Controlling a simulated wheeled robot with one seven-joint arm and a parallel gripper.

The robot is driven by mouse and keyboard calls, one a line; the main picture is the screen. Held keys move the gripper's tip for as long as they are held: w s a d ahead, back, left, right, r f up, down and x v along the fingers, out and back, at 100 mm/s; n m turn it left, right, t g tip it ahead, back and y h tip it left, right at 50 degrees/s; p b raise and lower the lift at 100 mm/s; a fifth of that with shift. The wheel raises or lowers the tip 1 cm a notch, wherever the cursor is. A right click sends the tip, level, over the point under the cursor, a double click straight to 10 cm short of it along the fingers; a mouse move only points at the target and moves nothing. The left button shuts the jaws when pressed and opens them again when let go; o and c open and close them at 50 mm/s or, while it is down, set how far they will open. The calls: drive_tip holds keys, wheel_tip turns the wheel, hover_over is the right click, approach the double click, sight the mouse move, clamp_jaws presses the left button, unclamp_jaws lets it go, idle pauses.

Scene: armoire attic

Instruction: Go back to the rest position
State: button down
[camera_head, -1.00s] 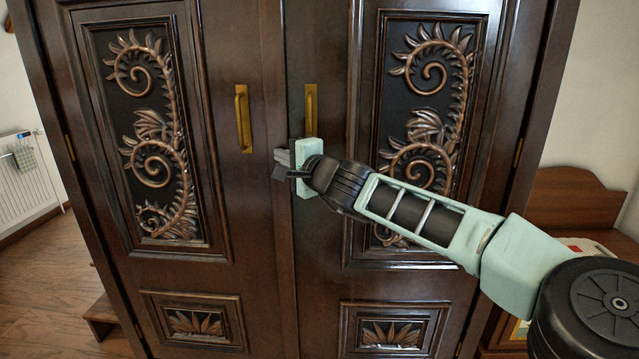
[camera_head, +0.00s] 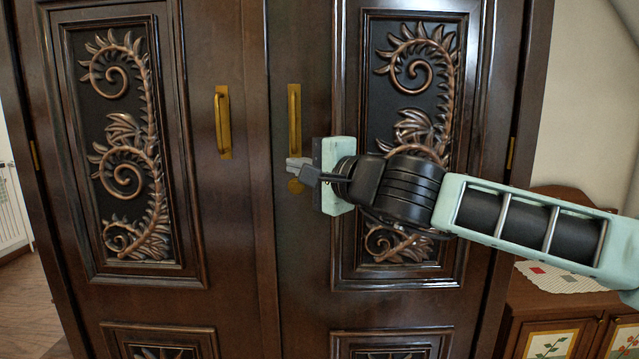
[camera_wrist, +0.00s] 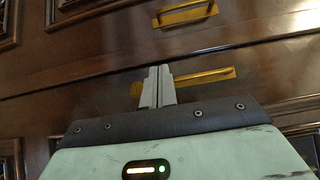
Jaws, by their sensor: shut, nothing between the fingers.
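My gripper (camera_head: 292,163) is in front of the armoire's right door (camera_head: 300,290) in the head view, just below that door's brass handle (camera_head: 294,118). In the wrist view my gripper (camera_wrist: 158,72) has its two grey fingers together, with nothing between them. The fingers overlap part of a brass handle (camera_wrist: 205,76) in that view, and I cannot tell whether they touch it. My arm reaches in from the right.
The left door (camera_head: 240,270) with its brass handle (camera_head: 222,122) appears closed, as does the right one. A low painted cabinet (camera_head: 560,320) with a white cloth (camera_head: 565,277) stands at the right. A radiator (camera_head: 12,212) is at the far left.

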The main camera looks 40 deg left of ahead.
drive_tip(key=shift+v, duration=2.3)
drive_tip(key=s+d+f+n+g+h, duration=0.1)
drive_tip(key=s+f+n+g, duration=0.15)
drive_tip(key=s, duration=0.35)
drive_tip(key=s+f+n+g+h, duration=0.1)
drive_tip(key=s+f+n+g, duration=0.1)
drive_tip(key=s+f+n, duration=0.3)
drive_tip(key=s+d+f+n+g+h, duration=0.1)
drive_tip(key=s+f+n+g+h, duration=0.1)
drive_tip(key=s, duration=0.6)
drive_tip(key=d+f+n+t+h, duration=0.15)
drive_tip(key=d+f+h, duration=0.25)
drive_tip(key=d+f, duration=0.5)
drive_tip(key=d+f+n+h, duration=0.2)
drive_tip(key=d+f+h, duration=0.3)
drive_tip(key=d, duration=0.8)
drive_tip(key=s+d+m+t+h, duration=0.1)
drive_tip(key=d+m+h, duration=0.25)
drive_tip(key=d, duration=1.75)
wheel_tip(320, 180, up, 26)
drive_tip(key=p, duration=2.5)
drive_tip(key=shift+s+f, duration=0.15)
drive_tip(key=shift+f, duration=0.1)
